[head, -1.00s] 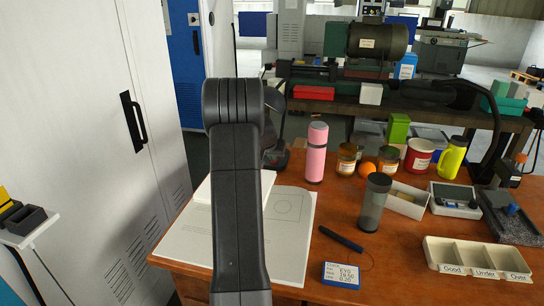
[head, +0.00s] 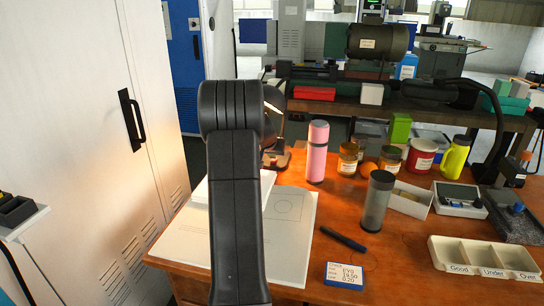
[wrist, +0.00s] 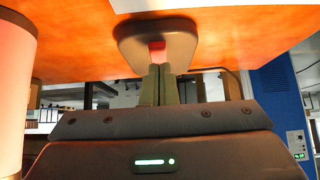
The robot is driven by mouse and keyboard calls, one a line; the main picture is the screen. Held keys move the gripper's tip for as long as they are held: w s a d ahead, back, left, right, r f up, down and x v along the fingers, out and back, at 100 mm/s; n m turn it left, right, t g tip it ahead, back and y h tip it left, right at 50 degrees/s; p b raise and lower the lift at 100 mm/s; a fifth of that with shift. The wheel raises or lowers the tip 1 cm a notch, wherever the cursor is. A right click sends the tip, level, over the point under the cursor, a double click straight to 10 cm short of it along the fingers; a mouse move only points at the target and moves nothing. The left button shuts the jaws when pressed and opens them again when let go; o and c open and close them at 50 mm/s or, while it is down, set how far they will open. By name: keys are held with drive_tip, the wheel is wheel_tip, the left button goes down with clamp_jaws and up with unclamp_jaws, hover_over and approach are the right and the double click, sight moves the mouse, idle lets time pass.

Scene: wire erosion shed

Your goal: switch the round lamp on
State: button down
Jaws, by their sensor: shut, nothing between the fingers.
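The round lamp stands at the back left of the desk, mostly hidden behind my arm in the head view; its dark base (head: 277,160) and part of its head show. A bright glow shows by the lamp head. In the wrist view, which looks upside down, the dark rounded lamp base (wrist: 182,36) has a red switch (wrist: 157,46). My gripper (wrist: 160,68) is shut and empty, its fingertips at the switch and apparently touching it. In the head view my gripper is hidden behind my arm.
A pink bottle (head: 317,152) stands close to the right of the lamp and shows at the wrist view's left edge (wrist: 14,85). Several jars, a grey cup (head: 376,202) and a three-part tray (head: 445,262) are farther right. A drawing sheet (head: 292,235) lies in front. A tall cabinet (head: 95,130) is left.

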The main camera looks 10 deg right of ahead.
drive_tip(key=shift+r, duration=0.1)
drive_tip(key=p+v, duration=0.1)
drive_tip(key=v, duration=1.2)
drive_tip(key=shift+p, duration=0.35)
drive_tip(key=shift+w, duration=0.1)
drive_tip(key=x, duration=0.3)
drive_tip(key=w+r+x, duration=0.1)
drive_tip(key=x, duration=0.5)
drive_tip(key=shift+w+d+f, duration=0.1)
drive_tip(key=shift+w+d, duration=0.3)
drive_tip(key=shift+d, duration=0.05)
drive_tip(key=shift+w+p, duration=0.3)
drive_tip(key=shift+p, duration=0.5)
drive_tip(key=shift+w+d+g+p, duration=0.15)
drive_tip(key=shift+g+p, duration=0.25)
drive_tip(key=shift+p, duration=0.25)
drive_tip(key=shift+v, duration=1.6)
drive_tip(key=shift+f, duration=0.1)
